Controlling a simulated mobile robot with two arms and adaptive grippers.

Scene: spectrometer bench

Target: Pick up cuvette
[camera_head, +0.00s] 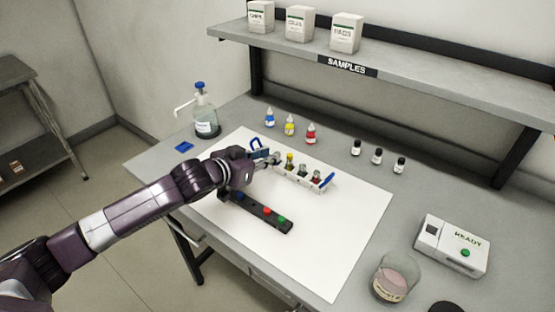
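A white rack (285,178) with a blue handle at each end stands on the white mat (340,215). Several small cuvettes stand in it, among them one with a yellowish top (290,160), a middle one (302,171) and one at the right end (316,177). My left gripper (274,160) is at the rack's left end, with its fingertips close to the leftmost slots. The fingers are small and partly overlap the rack, so I cannot tell whether they are open or hold a cuvette. My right gripper is out of view.
A dark strip (262,213) with blue, red and green spots lies in front of the rack. Dropper bottles (290,127) and dark vials (377,157) stand behind. A wash bottle (205,115) is back left; a READY device (452,248) and glass beaker (395,278) are at right.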

